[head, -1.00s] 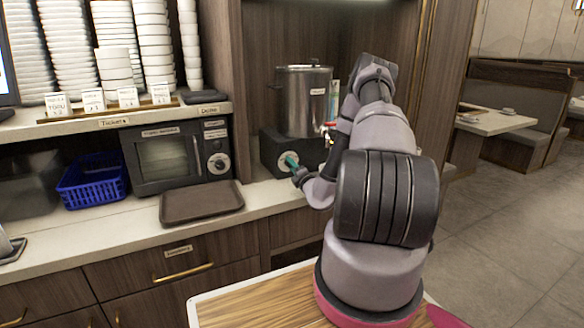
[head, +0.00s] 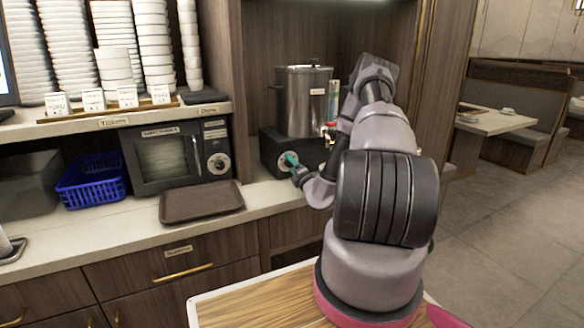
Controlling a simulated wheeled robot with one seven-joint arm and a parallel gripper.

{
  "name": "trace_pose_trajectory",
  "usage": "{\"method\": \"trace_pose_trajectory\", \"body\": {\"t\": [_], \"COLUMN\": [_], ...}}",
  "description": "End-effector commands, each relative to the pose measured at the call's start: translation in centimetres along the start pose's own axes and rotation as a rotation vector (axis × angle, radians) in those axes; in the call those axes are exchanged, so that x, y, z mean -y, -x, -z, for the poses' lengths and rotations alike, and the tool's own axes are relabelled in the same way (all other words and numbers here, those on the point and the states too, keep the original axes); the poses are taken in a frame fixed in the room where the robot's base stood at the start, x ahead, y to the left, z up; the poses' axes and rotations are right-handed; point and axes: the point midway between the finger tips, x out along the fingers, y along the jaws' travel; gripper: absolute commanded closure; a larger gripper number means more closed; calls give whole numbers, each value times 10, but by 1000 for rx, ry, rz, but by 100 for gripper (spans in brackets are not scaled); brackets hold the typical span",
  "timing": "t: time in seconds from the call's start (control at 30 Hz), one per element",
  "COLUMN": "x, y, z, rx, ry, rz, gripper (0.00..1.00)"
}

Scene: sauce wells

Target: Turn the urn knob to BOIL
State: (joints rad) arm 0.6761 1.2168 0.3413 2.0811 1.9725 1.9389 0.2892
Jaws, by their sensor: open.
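The steel urn (head: 305,103) stands on a dark base (head: 270,145) in the wooden alcove at the back of the counter. A round pale dial (head: 283,162) shows on the front of the base, partly covered by my gripper. My gripper (head: 291,160), with teal fingertips, is at the dial from the right. The knob itself is hidden behind the fingertips, and I cannot tell whether they touch it. The jaws are open. The BOIL mark is too small to read. My arm covers the right side of the base and part of the tap.
A dark tray (head: 202,203) lies on the counter (head: 262,196) left of the urn. Stacked white bowls (head: 155,50) fill the shelf above.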

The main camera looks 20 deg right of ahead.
Motion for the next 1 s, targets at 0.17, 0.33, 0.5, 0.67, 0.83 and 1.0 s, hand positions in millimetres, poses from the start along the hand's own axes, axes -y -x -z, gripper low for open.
{"method": "trace_pose_trajectory", "body": {"t": [0.17, 0.33, 0.5, 0.67, 0.83, 1.0], "x": [1, 2, 1, 1, 0, 0], "y": [11, 43, 77, 99, 108, 108], "z": [0, 0, -1, 0, 0, 0], "rx": [0, 0, 1, 1, 1, 0], "ry": [0, -2, -3, -2, 0, 0], "rz": [2, 5, 3, 3, 1, 0], "gripper": [24, 24, 24, 24, 24, 24]}}
